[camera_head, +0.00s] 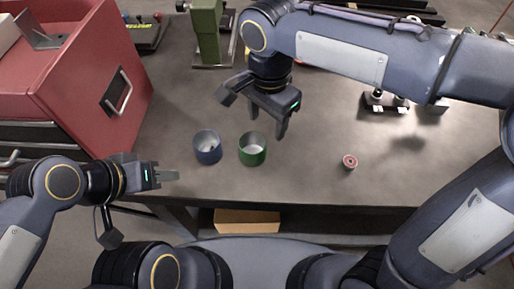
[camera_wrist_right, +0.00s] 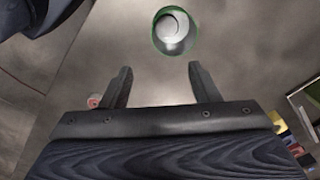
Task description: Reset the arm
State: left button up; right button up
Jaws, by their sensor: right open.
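My right gripper (camera_head: 267,122) is open and empty above the table, just beyond and slightly right of the green cup (camera_head: 252,157). In the right wrist view its two fingers (camera_wrist_right: 160,70) stand apart with nothing between them. The green cup (camera_wrist_right: 159,40) shows there ahead of the fingertips, with a pale round thing inside. The blue cup (camera_head: 208,155) stands upright on the table left of the green one. My left gripper (camera_head: 166,175) hangs near the front left table edge, seen side-on; its finger gap cannot be made out.
A small red cylinder (camera_head: 350,162) stands on the table (camera_head: 310,170) at the right. A red drawer cabinet (camera_head: 85,80) is at the left, a green stand (camera_head: 207,35) at the back. Small metal fittings (camera_head: 385,103) lie under my right arm.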

jog(key=shift+r, duration=1.45)
jog(key=shift+d, duration=0.15)
jog(key=s+d+f+n+t+y, duration=0.1)
jog(key=s+d+n, duration=0.1)
jog(key=d, duration=0.5)
jog(key=s+d+f+n+t+y, duration=0.1)
jog(key=s+d+y, duration=0.15)
jog(key=d, duration=0.55)
jog(key=s+d+f+n+t, duration=0.1)
jog(key=s, duration=0.1)
jog(key=s+d+f+n+t, duration=0.1)
jog(key=s+d+f, duration=0.1)
jog(key=s, duration=0.1)
jog(key=s+d+f+n+t, duration=0.1)
jog(key=s+d+f, duration=0.1)
jog(key=shift+s+d+f+n+t, duration=0.1)
jog(key=shift+s+d+n+t, duration=0.05)
jog(key=shift+n+t, duration=0.25)
